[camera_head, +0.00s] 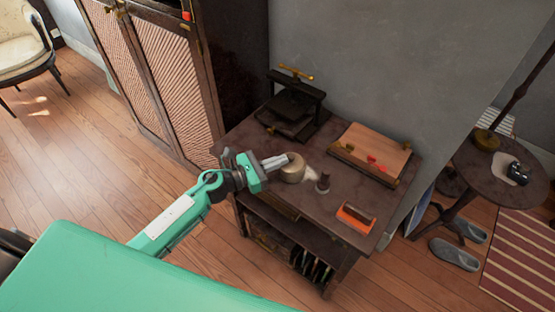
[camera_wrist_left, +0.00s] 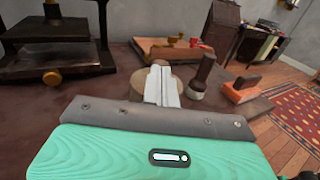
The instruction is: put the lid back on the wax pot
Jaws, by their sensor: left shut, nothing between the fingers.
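In the left wrist view the shut fingers (camera_wrist_left: 161,70) hide the middle of the pot (camera_wrist_left: 139,86), whose tan sides show on both sides. I cannot make out the lid as a separate piece. My right gripper is not in view.
A dark stamp with a pale base (camera_head: 323,184) stands just right of the pot. An orange block (camera_head: 354,218) lies nearer the front edge. A dark press (camera_head: 291,106) and a wooden board with red pieces (camera_head: 372,150) fill the back.

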